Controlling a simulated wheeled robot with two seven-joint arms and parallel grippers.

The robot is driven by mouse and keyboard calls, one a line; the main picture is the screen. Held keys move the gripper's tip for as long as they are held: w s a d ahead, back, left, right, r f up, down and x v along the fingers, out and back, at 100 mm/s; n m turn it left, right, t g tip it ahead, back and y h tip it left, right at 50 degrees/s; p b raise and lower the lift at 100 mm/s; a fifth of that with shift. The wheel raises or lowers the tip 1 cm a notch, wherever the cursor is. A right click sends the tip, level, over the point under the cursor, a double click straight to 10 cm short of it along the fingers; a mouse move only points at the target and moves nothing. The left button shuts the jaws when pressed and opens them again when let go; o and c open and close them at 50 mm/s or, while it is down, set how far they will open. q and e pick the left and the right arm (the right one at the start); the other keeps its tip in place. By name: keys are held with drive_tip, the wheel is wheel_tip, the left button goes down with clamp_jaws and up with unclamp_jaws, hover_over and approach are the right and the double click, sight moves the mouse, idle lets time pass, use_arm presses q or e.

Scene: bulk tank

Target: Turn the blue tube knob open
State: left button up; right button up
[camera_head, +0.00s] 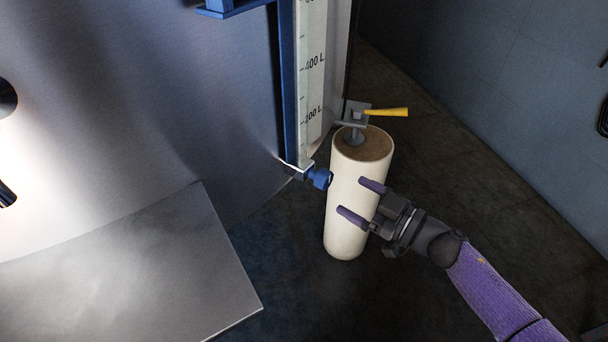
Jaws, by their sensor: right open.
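The blue tube knob (320,178) sits at the lower end of the gauge tube (312,80), on the side of the large metal tank (180,110). It joins a small blue fitting and points to the right. My right gripper (356,198) is open and empty, with two purple fingers pointing left towards the knob. The fingertips are a short way to the right of the knob and apart from it. They show in front of the cream cylinder (344,225). My left gripper is not in view.
The upright cream cylinder stands close to the knob, behind my right gripper. A valve with a yellow lever (387,112) shows above the cylinder's top. A flat metal plate (130,275) lies at lower left. Dark floor (470,180) is open on the right, before the wall (500,70).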

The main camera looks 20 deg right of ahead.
sight(329, 183)
drive_tip(key=b+x, duration=0.2)
drive_tip(key=x, duration=0.5)
drive_tip(key=shift+b, duration=0.35)
drive_tip(key=shift+w+a, duration=0.35)
drive_tip(key=shift+w, duration=0.1)
drive_tip(key=shift+r, duration=0.1)
drive_tip(key=shift+c, duration=1.5)
clamp_jaws()
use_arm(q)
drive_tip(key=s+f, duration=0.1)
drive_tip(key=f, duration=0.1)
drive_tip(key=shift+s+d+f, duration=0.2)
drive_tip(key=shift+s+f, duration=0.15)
